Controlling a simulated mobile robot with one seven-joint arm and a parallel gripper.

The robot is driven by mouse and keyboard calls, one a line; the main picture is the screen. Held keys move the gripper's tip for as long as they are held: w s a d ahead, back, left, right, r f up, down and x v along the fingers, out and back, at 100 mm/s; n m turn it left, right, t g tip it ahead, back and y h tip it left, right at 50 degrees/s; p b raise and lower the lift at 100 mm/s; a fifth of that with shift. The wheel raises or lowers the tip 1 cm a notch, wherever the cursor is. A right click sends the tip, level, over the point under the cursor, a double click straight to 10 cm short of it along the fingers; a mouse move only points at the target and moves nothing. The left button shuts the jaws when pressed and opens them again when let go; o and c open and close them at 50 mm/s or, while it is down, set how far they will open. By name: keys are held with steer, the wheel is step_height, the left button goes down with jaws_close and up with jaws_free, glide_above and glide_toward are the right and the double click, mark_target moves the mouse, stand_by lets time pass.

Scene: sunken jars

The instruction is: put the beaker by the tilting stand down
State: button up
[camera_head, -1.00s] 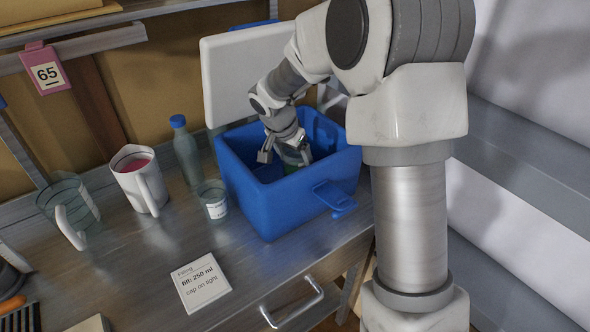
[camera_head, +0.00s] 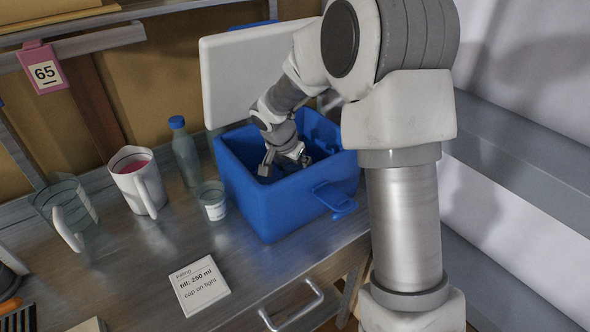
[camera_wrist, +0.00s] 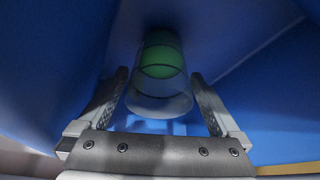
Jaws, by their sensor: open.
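My gripper (camera_head: 286,166) reaches down inside the open blue box (camera_head: 268,215). In the wrist view my gripper (camera_wrist: 160,78) is open, with one finger on each side of a clear glass vessel (camera_wrist: 160,98). The vessel shows green at its far end, and I cannot tell whether the fingers touch it. Blue box walls surround it. In the head view the vessel is hidden by the box and my arm. I cannot make out a tilting stand, nor tell whether this vessel is the beaker named.
Left of the box stand a small labelled jar (camera_head: 212,203), a blue-capped bottle (camera_head: 185,152), a white jug with pink contents (camera_head: 139,185) and a glass jug (camera_head: 66,210). A card (camera_head: 200,286) lies in front. The box's white lid (camera_head: 245,75) stands open behind.

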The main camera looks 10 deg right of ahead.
steer(key=p+v, duration=0.2)
steer(key=v, duration=0.9)
steer(key=s+d+r+n+y, duration=0.1)
steer(key=s+r+n, duration=0.1)
steer(key=s+r, duration=0.35)
steer(key=s+d+r+n, duration=0.2)
steer(key=s+r, duration=0.1)
steer(key=s, duration=0.5)
steer(key=s+n+t+y, duration=0.2)
steer(key=s+n, duration=0.3)
steer(key=s, duration=0.8)
steer(key=shift+s+a, duration=0.15)
steer(key=shift+r, duration=0.1)
step_height(320, 180, up, 8)
steer(key=p, duration=0.7)
steer(key=shift+p, duration=0.35)
